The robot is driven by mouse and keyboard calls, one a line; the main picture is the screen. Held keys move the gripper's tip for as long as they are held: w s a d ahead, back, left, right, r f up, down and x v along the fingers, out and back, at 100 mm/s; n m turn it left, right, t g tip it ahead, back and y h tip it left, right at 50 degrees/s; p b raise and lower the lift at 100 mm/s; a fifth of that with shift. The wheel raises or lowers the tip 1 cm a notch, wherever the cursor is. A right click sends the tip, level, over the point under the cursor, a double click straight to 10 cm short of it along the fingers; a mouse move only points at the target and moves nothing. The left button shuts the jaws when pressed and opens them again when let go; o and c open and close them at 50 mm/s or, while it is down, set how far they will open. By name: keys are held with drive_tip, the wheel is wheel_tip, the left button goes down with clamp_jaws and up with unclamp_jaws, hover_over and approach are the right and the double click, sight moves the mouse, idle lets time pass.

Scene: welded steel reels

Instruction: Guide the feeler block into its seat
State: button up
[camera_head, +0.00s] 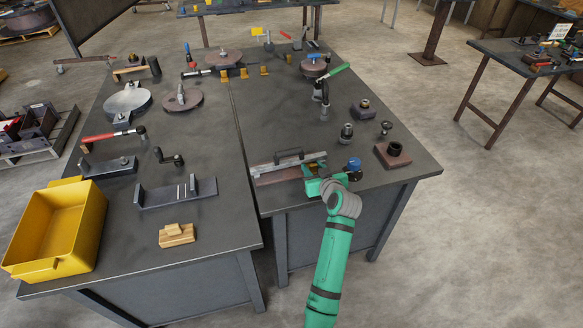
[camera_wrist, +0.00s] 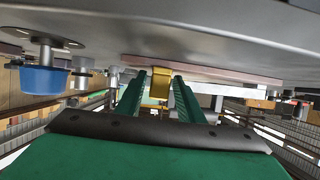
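My gripper (camera_head: 313,180) is low at the front of the right-hand table, beside a steel rail with a dark handle (camera_head: 289,161). In the wrist view its two green fingers (camera_wrist: 162,88) stand apart with a small brass-coloured block (camera_wrist: 159,84) filling the gap near their tips; they look shut on it. I take this to be the feeler block. A reddish-brown plate (camera_wrist: 215,70) lies right at the fingertips in the wrist view, which is upside down. Any seat opening is hidden, and contact between block and plate is unclear.
A blue-topped knob (camera_head: 354,163) stands close beside my gripper; it also shows in the wrist view (camera_wrist: 42,78). A brown block with a black ring (camera_head: 393,154) is to the right. Several brass pieces (camera_head: 244,73) stand far back. A yellow bin (camera_head: 58,230) is on the left table.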

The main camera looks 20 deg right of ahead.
drive_tip(key=shift+v, duration=1.6)
drive_tip(key=o, duration=0.6)
drive_tip(key=shift+c, duration=0.2)
drive_tip(key=o, duration=1.1)
